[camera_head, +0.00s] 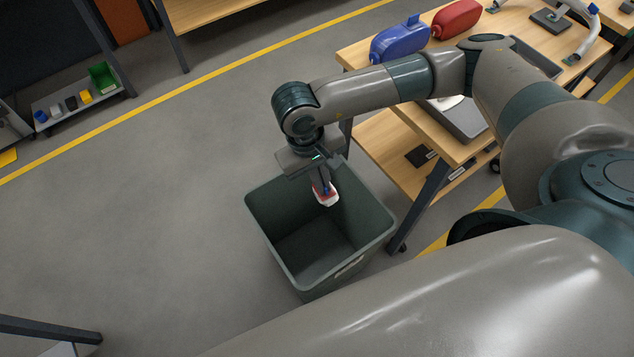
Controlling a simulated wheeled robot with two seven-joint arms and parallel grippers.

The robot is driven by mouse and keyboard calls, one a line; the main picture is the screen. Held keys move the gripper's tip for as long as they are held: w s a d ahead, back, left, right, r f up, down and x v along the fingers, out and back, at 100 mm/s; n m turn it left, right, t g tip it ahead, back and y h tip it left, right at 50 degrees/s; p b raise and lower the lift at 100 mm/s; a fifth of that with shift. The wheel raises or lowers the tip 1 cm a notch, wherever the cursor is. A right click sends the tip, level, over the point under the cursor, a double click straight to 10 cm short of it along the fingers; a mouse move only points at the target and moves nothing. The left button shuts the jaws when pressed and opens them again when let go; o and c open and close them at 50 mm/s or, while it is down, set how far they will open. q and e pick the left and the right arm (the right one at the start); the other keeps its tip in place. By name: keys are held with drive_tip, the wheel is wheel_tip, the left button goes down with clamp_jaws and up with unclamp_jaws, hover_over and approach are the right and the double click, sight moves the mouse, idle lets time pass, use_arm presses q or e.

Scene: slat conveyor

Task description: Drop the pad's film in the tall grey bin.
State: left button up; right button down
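The tall grey bin (362,222) stands on the floor, open at the top, and its visible floor looks empty. My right gripper (322,187) points down over the back part of the bin's opening. It appears shut on a small white and red piece (327,199), which I take to be the pad's film. The piece hangs below the fingertips, inside the outline of the bin's mouth; its exact height against the rim is hard to tell. My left gripper is not in view.
A wooden workbench (395,128) with a lower shelf stands close to the bin's right, carrying a blue container (400,42) and a red container (457,19). A low shelf with small coloured bins (75,100) is at far left. The floor left of the bin is clear.

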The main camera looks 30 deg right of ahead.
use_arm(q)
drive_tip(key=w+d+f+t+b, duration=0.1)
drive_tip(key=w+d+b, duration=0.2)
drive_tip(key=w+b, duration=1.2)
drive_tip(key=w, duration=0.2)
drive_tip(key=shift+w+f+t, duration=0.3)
use_arm(e)
drive_tip(key=w+d+f, duration=0.1)
drive_tip(key=w+f, duration=0.2)
drive_tip(key=f, duration=0.5)
drive_tip(key=w+d+f, duration=0.2)
drive_tip(key=w+f, duration=0.2)
drive_tip(key=f, duration=0.4)
drive_tip(key=w+d+f, duration=0.1)
drive_tip(key=w+f, duration=0.2)
drive_tip(key=f, duration=0.6)
drive_tip(key=shift+w+d, duration=0.15)
drive_tip(key=shift+d, duration=0.1)
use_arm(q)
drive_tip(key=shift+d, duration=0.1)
use_arm(e)
drive_tip(key=shift+f, duration=0.25)
